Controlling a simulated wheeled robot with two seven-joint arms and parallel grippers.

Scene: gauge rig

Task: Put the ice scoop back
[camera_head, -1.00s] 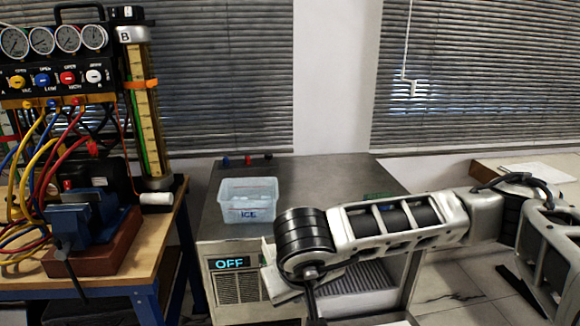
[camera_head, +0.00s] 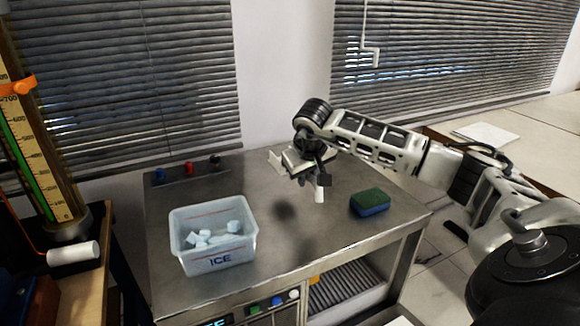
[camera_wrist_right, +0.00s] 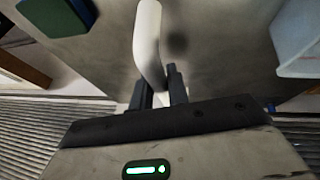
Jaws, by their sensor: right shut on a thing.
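My right gripper (camera_head: 320,180) hangs above the middle of the steel worktop, its jaws shut on a white, smooth, slightly curved thing, seemingly the ice scoop (camera_head: 319,195). In the right wrist view the scoop (camera_wrist_right: 148,35) stands out between the two dark fingers (camera_wrist_right: 160,88). Its full shape does not show. The clear ice bin (camera_head: 212,262), marked ICE and holding several ice cubes, stands to the left of the gripper. A corner of the bin also shows in the right wrist view (camera_wrist_right: 297,45). My left gripper is in no view.
A green and blue sponge (camera_head: 370,203) lies on the worktop (camera_head: 285,255) right of the gripper. Small blue, red and black knobs (camera_head: 189,168) stand at the back left edge. A tall gauge column (camera_head: 45,150) stands at the far left. The worktop between bin and sponge is clear.

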